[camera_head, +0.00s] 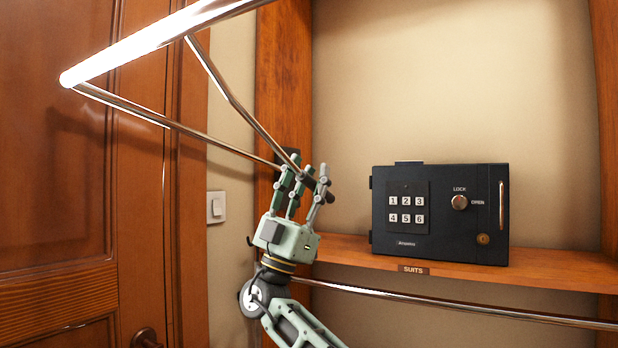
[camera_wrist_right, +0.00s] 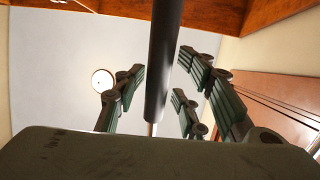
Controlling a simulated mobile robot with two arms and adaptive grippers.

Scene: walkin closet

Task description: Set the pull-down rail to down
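The pull-down rail (camera_head: 150,45) is a bright metal bar high at the upper left of the head view, raised near the wooden door. Thin metal rods (camera_head: 222,85) slope from it down to the right, toward the closet's side panel. My right gripper (camera_head: 306,172) points up at the lower end of these rods. In the right wrist view, a dark bar (camera_wrist_right: 164,60) runs between the fingers of my right gripper (camera_wrist_right: 155,90). Gaps show on both sides, so the fingers are open around it. My left gripper is not in view.
A black safe (camera_head: 440,245) stands on a wooden shelf (camera_head: 550,268) to the right of my right gripper. A fixed metal rod (camera_head: 450,303) runs under the shelf. A wooden door (camera_head: 55,150) and a light switch (camera_head: 216,207) are on the left.

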